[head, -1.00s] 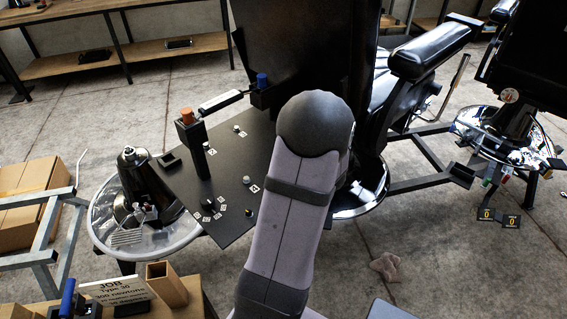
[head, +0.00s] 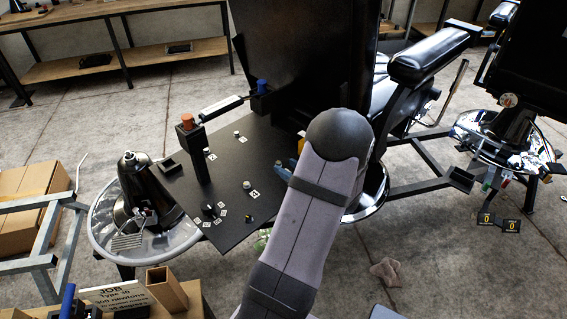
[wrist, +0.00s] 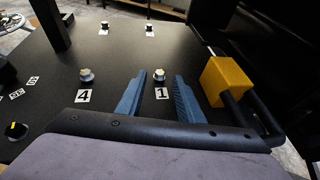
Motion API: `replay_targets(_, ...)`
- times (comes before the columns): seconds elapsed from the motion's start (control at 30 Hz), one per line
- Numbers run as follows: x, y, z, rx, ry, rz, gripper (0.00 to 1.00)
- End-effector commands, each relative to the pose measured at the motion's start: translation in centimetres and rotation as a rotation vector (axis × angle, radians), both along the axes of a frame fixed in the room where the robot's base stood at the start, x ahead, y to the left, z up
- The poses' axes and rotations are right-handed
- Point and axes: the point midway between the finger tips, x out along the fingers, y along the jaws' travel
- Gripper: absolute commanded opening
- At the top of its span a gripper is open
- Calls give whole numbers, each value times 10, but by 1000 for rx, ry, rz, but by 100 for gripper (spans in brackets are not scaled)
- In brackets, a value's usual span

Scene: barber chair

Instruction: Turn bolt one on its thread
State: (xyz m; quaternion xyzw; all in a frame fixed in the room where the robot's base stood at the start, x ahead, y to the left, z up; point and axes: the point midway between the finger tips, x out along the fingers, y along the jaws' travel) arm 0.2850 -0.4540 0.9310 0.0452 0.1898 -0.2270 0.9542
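Bolt one (wrist: 159,76) is a light-headed bolt upright in a dark plate (wrist: 120,55), with a white card marked 1 (wrist: 161,94) beside it. In the wrist view my gripper (wrist: 160,76) is open, its two blue fingers apart on either side of bolt one. I see no contact between the fingers and the bolt; the finger height over the plate is hard to tell. In the head view a blue finger (head: 282,172) shows beside my arm, which hides bolt one there.
Bolt four (wrist: 86,75) stands left of bolt one, with two more bolts (wrist: 149,27) (wrist: 105,27) farther off. A yellow block (wrist: 222,82) on a black bar is close right of my fingers. An orange-topped black post (head: 192,140) rises from the plate.

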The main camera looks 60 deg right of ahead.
Motion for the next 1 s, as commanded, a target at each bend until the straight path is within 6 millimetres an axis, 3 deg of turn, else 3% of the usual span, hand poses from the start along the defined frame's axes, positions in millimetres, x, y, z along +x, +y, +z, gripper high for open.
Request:
replay_targets(0.27,22,-11,-9,0,0,1,34)
replay_targets(0.63,25,-13,-12,0,0,-1,34)
replay_targets(0.77,25,-13,-12,0,0,-1,3)
replay_targets(1.0,26,-13,-13,-2,0,-9,0)
